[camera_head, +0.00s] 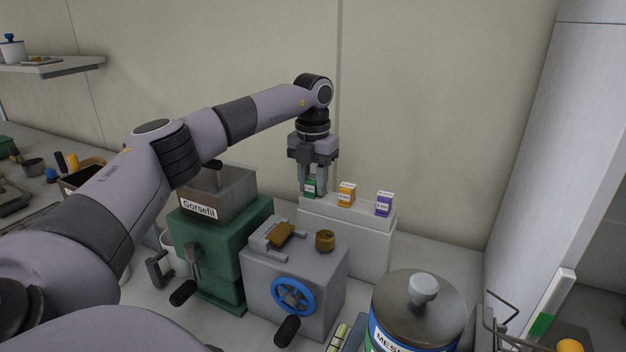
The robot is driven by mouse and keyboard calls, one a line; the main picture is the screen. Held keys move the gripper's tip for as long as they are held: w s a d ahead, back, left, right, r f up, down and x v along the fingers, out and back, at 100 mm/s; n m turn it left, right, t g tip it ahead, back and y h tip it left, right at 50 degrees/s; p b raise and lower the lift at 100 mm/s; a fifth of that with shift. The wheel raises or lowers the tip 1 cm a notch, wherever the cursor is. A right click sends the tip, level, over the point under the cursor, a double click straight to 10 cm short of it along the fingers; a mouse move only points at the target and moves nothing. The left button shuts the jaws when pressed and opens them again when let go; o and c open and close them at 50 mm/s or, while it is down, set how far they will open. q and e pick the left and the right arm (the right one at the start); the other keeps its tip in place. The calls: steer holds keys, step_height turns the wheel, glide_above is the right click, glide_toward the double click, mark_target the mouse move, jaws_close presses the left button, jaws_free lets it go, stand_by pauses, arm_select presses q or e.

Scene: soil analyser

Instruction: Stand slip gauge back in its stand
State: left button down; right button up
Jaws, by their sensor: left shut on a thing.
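A green-and-white block (310,187), which looks like the slip gauge, is between the fingers of my left gripper (312,188). My left gripper points down and is shut on it. The block is upright at the left end of the pale stepped stand (345,226). I cannot tell whether its base touches the stand or is just above it. An orange-and-white block (347,194) and a purple-and-white block (384,203) stand upright on the stand to its right. My right gripper is not in view.
A grey machine with a blue handwheel (293,295) is in front of the stand. A green machine with a "Gorsefil" hopper (217,192) is to its left. A lidded canister (420,310) is at front right. The wall (430,110) is close behind. Bench right of the stand is clear.

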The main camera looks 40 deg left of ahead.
mark_target(313, 178)
arm_select(q)
steer(key=shift+f, duration=0.1)
steer(key=c, duration=0.7)
jaws_free()
steer(key=shift+c, duration=0.2)
steer(key=shift+r, duration=3.55)
